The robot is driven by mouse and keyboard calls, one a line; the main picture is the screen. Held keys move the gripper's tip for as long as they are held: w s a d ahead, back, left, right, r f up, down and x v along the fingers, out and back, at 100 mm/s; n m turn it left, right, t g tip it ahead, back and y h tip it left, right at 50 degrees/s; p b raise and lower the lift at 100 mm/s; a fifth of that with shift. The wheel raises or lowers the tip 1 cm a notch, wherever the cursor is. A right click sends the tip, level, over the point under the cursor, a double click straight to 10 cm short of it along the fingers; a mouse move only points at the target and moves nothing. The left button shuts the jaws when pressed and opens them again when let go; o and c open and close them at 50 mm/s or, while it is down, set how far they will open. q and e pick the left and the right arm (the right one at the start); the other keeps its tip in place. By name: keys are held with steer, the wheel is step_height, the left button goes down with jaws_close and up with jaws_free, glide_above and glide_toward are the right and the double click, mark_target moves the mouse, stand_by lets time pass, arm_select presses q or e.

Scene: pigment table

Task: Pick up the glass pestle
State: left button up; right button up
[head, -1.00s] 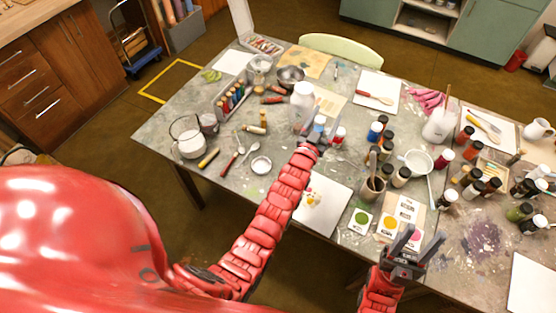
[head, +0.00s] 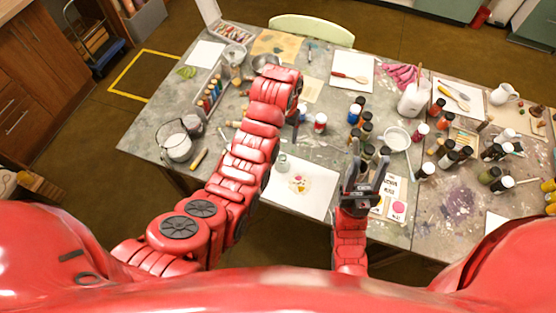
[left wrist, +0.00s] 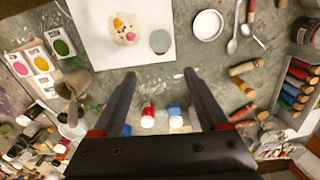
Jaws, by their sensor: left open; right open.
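A small greenish glass piece, which looks like the glass pestle (head: 282,161), stands on a white sheet (head: 315,201) beside a patch of yellow and pink pigment (head: 299,184). In the left wrist view the pestle (left wrist: 160,41) shows from above as a grey-green disc beyond my fingertips. My left gripper (left wrist: 160,75) is open and empty, its fingers apart from the pestle. In the head view my left arm mostly hides that gripper. My right gripper (head: 369,160) is open over the table's front part, to the right of the white sheet.
A white dish (left wrist: 207,24) is beside the sheet. Many bottles crowd the right side, near a white bowl (head: 397,138). A glass kettle-like jar (head: 178,146) stands left.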

arm_select(q)
steer(key=b, duration=0.9)
glide_toward(283, 157)
step_height(283, 157, down, 5)
steer(key=shift+w+f, duration=0.1)
steer(key=shift+w, duration=0.05)
steer(key=shift+f+p, duration=0.55)
steer(key=shift+p, duration=0.1)
steer(key=shift+f, duration=0.25)
steer(key=shift+f+p, duration=0.15)
steer(key=shift+p, duration=0.25)
step_height(283, 157, down, 3)
steer(key=shift+r+p, duration=0.1)
steer(key=shift+p, duration=0.9)
steer(key=shift+f, duration=1.05)
jaws_close()
